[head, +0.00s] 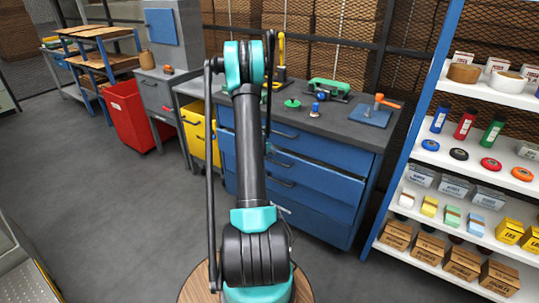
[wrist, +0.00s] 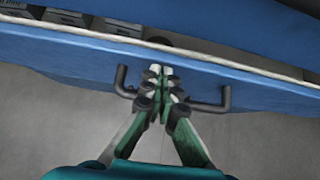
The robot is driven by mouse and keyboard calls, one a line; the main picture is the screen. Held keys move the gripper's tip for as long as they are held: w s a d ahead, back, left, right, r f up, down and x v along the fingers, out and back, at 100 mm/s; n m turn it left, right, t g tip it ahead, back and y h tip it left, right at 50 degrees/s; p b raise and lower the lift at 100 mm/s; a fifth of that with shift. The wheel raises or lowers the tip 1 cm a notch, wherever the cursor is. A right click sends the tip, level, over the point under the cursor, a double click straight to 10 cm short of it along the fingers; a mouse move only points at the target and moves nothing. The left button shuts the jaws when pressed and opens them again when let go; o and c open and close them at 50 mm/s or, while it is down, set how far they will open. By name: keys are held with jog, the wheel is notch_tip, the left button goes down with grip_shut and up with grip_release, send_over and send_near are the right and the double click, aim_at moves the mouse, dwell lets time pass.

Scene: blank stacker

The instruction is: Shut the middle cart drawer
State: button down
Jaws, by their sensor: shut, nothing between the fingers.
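The blue drawer cart (head: 362,160) stands ahead under a dark grey worktop. Its middle drawer (head: 325,178) looks pulled out a little, partly behind my arm. In the wrist view a blue drawer front (wrist: 70,55) with a pale top edge crosses the picture, with a gap behind that edge. Its dark handle (wrist: 225,98) shows on both sides of my fingers; its middle is hidden. My gripper (wrist: 160,72) is shut and empty, its tips at the drawer front between the handle's ends. I cannot tell whether they touch. My gripper is mostly hidden in the head view.
A shelf rack (head: 415,150) with boxes and bottles stands close on the right. A yellow bin (head: 197,130) and a red bin (head: 128,115) stand left of the cart. Tools lie on the worktop (head: 345,122).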

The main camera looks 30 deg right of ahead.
aim_at(275, 150)
jog(key=shift+d, duration=0.1)
jog(key=d, duration=0.1)
jog(key=w+d, duration=0.1)
jog(key=d, duration=0.1)
jog(key=shift+w+d, duration=0.15)
jog(key=shift+w, duration=0.05)
jog(key=shift+w+d+r, duration=0.1)
jog(key=shift+w+d, duration=0.05)
jog(key=shift+d, duration=0.05)
